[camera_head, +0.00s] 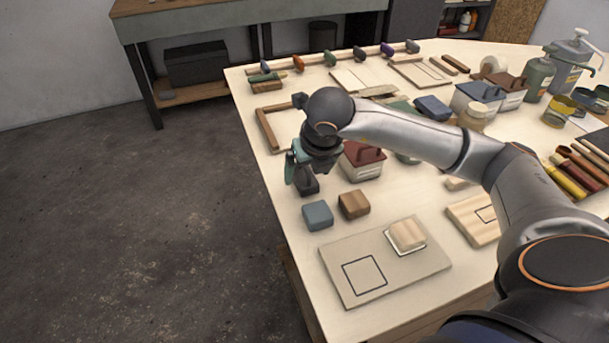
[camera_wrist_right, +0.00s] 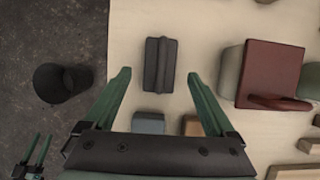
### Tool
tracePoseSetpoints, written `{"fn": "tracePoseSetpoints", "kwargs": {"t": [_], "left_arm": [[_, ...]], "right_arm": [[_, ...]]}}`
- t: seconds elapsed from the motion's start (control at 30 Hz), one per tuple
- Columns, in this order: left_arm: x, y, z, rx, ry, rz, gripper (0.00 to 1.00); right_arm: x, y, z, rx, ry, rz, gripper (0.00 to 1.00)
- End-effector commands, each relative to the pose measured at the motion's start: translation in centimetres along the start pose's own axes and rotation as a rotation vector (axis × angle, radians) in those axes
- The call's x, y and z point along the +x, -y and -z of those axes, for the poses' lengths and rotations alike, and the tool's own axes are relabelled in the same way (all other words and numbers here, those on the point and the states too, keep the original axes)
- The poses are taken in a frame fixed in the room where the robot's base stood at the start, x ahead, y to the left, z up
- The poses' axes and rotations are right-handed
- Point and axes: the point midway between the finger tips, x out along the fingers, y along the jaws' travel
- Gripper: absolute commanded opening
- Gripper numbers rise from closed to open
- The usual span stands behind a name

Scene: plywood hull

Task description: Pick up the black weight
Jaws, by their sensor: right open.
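The black weight (camera_wrist_right: 160,65) is a small dark block with a raised ridge along its top. It sits on the pale table near its left edge. In the head view the weight (camera_head: 308,186) is partly hidden by my right gripper (camera_head: 298,168), which is just above it. In the right wrist view the right gripper (camera_wrist_right: 159,76) is open, with a green finger on each side of the weight and clear gaps between. At that view's lower left corner, small green fingers (camera_wrist_right: 36,150) look like my left gripper; they are too small to judge.
A blue block (camera_head: 317,215) and a brown wooden block (camera_head: 354,204) stand close in front of the weight. A red-lidded box (camera_head: 363,160) stands to its right. A grey board (camera_head: 335,255) lies nearer.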

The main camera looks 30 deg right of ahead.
Motion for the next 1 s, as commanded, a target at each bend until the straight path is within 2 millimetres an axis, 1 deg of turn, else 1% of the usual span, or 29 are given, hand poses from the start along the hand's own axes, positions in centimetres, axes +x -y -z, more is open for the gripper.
{"fn": "tracePoseSetpoints", "kwargs": {"t": [0.1, 0.2, 0.43, 0.47, 1.0], "left_arm": [[-0.2, 0.0, 0.2, 0.0, 0.0, 0.0, 0.5], [-0.2, 0.0, 0.2, 0.001, 0.0, 0.0, 0.5], [-0.2, 0.0, 0.2, 0.001, 0.0, 0.0, 0.5], [-0.2, 0.0, 0.2, 0.001, 0.0, 0.0, 0.5], [-0.2, 0.0, 0.2, 0.002, 0.0, 0.0, 0.5]], "right_arm": [[1.7, -0.1, 0.1, 0.0, -0.003, 0.0, 0.9], [2.4, 0.0, 0.1, 0.0, 0.0, -0.001, 0.9], [2.6, 0.0, 0.1, 0.0, 0.001, -0.001, 0.9], [2.6, 0.0, 0.1, 0.0, 0.001, -0.001, 0.88], [2.6, 0.0, 0.0, 0.0, 0.001, -0.001, 0.27]]}}
